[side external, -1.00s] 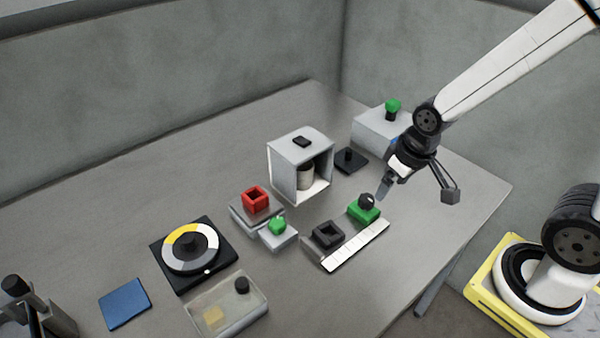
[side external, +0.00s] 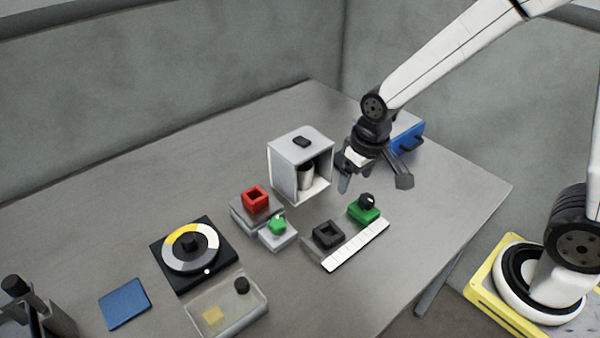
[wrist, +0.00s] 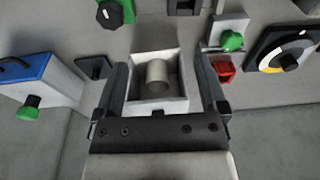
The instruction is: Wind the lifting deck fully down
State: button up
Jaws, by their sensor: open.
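I cannot tell for sure which fixture is the lifting deck. A grey stepped block with a red square frame (side external: 254,197) on top and a green knob (side external: 278,225) in front stands mid-table; both also show in the wrist view, the red frame (wrist: 226,71) and green knob (wrist: 231,41). A round dial (side external: 190,246) with yellow, white and grey segments and a black centre knob sits on a black plate to its left. My gripper (side external: 373,183) is open and empty, above the table right of an open-fronted box (side external: 290,172). In the wrist view my gripper (wrist: 161,66) has its fingers either side of that box.
The box holds a pale cylinder (wrist: 158,73). A green block with a black knob (side external: 364,211) and a black socket (side external: 327,235) stand by a white strip (side external: 357,244). A blue-faced box (side external: 408,138) is behind my gripper. A clear-lidded tray (side external: 228,304) is at front left.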

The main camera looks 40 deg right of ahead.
jog(key=g, duration=0.2)
send_near(277, 222)
jog(key=shift+s+d+f, duration=0.3)
jog(key=shift+d+f, duration=0.1)
jog(key=shift+f, duration=0.05)
jog(key=shift+w+a+f, duration=0.2)
jog(key=shift+a, duration=0.35)
jog(key=shift+f, duration=0.1)
jog(key=shift+f, duration=3.8)
grip_shut()
